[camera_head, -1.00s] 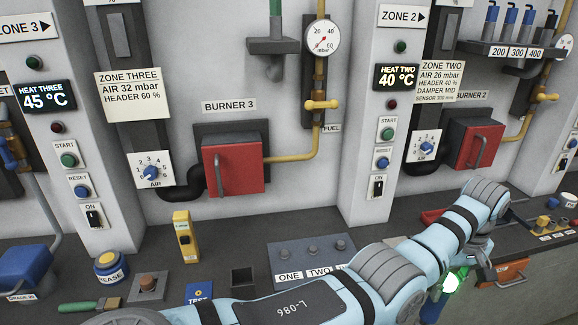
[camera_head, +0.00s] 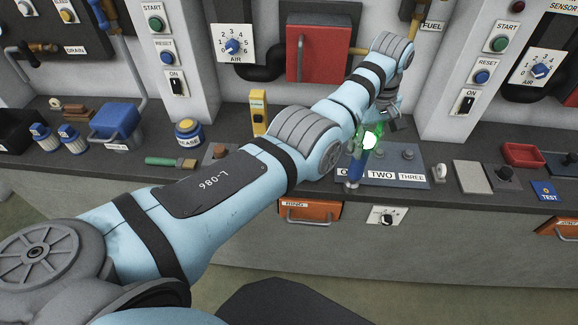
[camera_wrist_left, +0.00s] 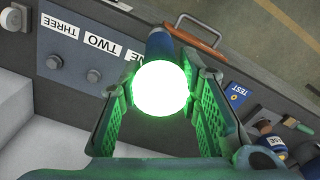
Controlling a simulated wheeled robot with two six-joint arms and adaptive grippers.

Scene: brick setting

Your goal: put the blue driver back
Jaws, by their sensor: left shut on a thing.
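My left gripper (camera_head: 368,140) is shut on the blue driver, whose blue handle (camera_head: 355,168) hangs below the fingers in the head view. A bright green-white glow covers the grip in both views. In the left wrist view the blue end (camera_wrist_left: 160,42) shows beyond the glow, between the green fingers of the gripper (camera_wrist_left: 165,85). The driver's tip is hidden. It is over the front part of the grey ONE TWO THREE plate (camera_head: 425,169), near the bench's front edge. I cannot tell whether it touches anything. My right gripper is not in view.
An orange drawer (camera_head: 308,211) is below the bench edge. A red tray (camera_head: 523,155) lies right. My left arm covers part of the bench.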

